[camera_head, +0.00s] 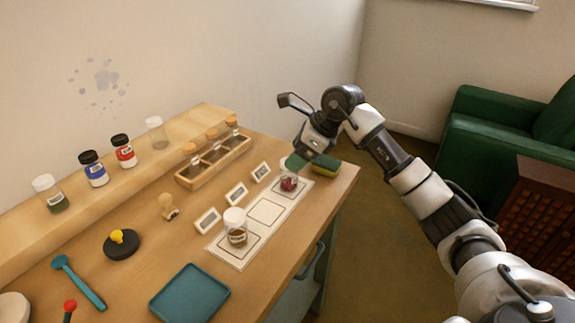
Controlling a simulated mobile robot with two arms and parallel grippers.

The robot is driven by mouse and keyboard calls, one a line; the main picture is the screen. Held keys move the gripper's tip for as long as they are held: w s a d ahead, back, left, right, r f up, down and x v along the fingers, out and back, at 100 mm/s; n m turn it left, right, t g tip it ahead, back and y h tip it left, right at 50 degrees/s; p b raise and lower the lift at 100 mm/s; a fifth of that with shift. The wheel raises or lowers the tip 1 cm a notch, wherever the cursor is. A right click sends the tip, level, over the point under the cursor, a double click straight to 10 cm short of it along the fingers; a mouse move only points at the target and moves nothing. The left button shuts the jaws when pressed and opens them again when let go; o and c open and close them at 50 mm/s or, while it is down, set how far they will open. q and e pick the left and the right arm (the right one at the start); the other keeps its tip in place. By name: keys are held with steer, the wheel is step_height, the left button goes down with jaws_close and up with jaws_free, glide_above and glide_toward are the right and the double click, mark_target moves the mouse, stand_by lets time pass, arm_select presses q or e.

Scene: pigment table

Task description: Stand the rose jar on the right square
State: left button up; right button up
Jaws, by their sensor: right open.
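The rose jar (289,184), a small clear jar with dark pink-red contents, stands upright on the far right square of the white mat (215,247). My right gripper (293,162) is open just above and beside the jar's top and partly hides it. I cannot tell whether the fingers touch the jar. The middle square (266,211) of the mat is empty. A white-lidded jar with brown contents (237,237) stands on the left square. My left gripper is out of view.
A green and yellow sponge (326,165) lies just right of the gripper, near the table edge. Small label cards (237,194) line the mat's back side. A wooden box with corked bottles (215,160) stands behind. A teal tray (189,294) lies in front.

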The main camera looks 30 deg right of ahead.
steer(key=v, duration=0.6)
stand_by(0.5)
